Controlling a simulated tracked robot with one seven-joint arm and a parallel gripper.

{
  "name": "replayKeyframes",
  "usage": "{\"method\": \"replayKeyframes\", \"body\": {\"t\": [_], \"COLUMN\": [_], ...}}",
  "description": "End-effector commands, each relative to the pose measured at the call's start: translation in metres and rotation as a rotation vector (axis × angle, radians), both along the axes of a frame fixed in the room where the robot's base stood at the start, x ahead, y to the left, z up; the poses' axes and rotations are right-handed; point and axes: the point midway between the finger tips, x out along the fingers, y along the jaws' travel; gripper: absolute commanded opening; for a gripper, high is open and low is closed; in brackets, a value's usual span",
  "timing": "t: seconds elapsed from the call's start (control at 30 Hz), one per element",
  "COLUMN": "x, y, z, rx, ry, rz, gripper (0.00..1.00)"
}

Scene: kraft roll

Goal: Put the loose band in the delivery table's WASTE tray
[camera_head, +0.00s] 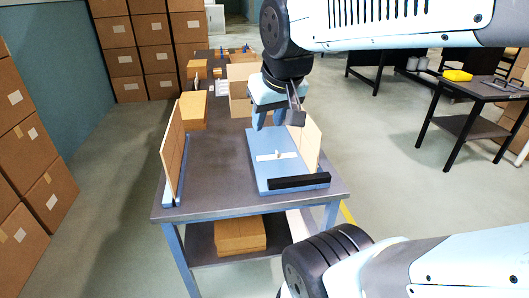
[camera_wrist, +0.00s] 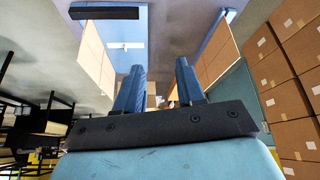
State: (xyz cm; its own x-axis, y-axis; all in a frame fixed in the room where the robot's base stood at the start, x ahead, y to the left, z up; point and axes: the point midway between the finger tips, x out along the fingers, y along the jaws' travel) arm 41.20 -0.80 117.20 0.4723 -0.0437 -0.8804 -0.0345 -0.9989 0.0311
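My gripper (camera_head: 268,122) hangs above the back end of a blue board on the near table. In the wrist view its two blue fingers (camera_wrist: 160,72) stand apart with nothing visible between them. The blue board (camera_head: 262,178) carries a white strip (camera_head: 268,157) with a small pale piece on it. The strip also shows in the wrist view (camera_wrist: 126,45), apart from the fingers. I cannot tell whether the strip or the piece is the loose band. No tray marked WASTE can be read in either view.
A black bar (camera_head: 299,181) lies across the board's near end. Upright tan panels stand at left (camera_head: 173,150) and right (camera_head: 311,142) on the grey table (camera_head: 216,170). Boxes (camera_head: 194,110) stand behind. A separate table (camera_head: 490,90) holds a yellow object (camera_head: 457,75) at right.

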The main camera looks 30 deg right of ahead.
Motion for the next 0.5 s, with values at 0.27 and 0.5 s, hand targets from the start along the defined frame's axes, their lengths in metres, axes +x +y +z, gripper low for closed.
{"method": "replayKeyframes", "body": {"t": [0.27,0.5], "x": [0.075,0.136], "y": [-0.038,-0.077], "z": [-0.026,-0.062], "rx": [-0.082,-0.116], "ry": [0.015,0.019], "rz": [-0.104,-0.159], "gripper": [0.38,0.38]}}
